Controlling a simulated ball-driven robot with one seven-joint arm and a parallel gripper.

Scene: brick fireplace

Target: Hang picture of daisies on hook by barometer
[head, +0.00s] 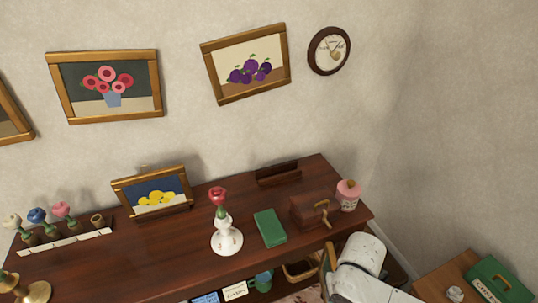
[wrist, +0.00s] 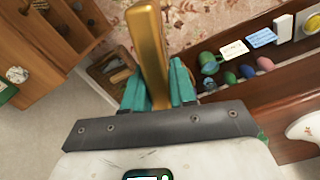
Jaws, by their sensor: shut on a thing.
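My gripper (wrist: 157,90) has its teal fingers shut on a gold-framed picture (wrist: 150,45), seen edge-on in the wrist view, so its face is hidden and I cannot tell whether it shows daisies. In the head view, a thin gold edge of it (head: 329,268) shows beside my white arm at the lower right, below the shelf's front edge. A round, dark-rimmed dial, apparently the barometer (head: 329,51), hangs high on the wall at the upper right. I cannot make out a bare hook near it.
Pictures of plums (head: 246,64) and pink flowers (head: 105,87) hang on the wall. The dark shelf (head: 190,250) holds a lemon picture (head: 153,195), a rose vase (head: 226,238), a green book (head: 270,227), a wooden chest (head: 309,211) and a pink-topped jar (head: 348,195).

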